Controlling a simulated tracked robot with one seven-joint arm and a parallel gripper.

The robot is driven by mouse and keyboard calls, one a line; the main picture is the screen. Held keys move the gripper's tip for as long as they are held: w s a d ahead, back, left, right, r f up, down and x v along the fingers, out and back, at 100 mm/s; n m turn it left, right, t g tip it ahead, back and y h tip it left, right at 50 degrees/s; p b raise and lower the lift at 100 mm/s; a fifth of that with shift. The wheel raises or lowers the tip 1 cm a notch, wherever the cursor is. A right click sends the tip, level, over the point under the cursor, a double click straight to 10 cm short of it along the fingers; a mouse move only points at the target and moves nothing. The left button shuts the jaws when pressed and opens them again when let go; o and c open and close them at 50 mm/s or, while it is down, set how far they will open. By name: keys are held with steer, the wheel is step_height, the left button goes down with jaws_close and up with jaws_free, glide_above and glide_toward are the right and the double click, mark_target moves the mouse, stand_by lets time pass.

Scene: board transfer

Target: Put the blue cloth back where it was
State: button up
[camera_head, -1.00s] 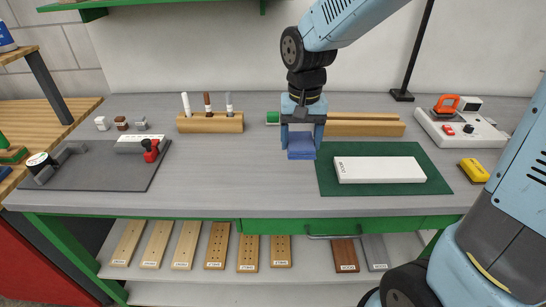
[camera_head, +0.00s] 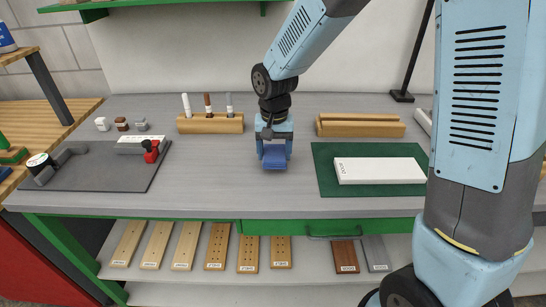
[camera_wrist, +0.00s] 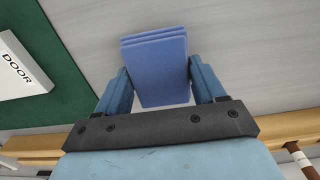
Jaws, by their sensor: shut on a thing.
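The blue cloth (camera_head: 275,160) is a folded blue block held between the fingers of my gripper (camera_head: 274,148). My gripper is shut on it, over the grey bench between the green mat and the grey mat. In the wrist view the cloth (camera_wrist: 156,62) sticks out past both fingertips (camera_wrist: 160,88), its folded layers showing at the far edge. I cannot tell whether its underside touches the bench.
A green mat (camera_head: 322,182) with a white board (camera_head: 380,170) lies to the right. A wooden marker holder (camera_head: 210,124) and a slotted wooden block (camera_head: 360,131) stand behind. A grey mat (camera_head: 90,180) with tools lies left. The bench (camera_head: 225,185) between the mats is clear.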

mark_target(275, 153)
steer(key=shift+f, duration=1.1)
steer(key=shift+f, duration=0.1)
steer(key=o, duration=1)
step_height(275, 153, up, 12)
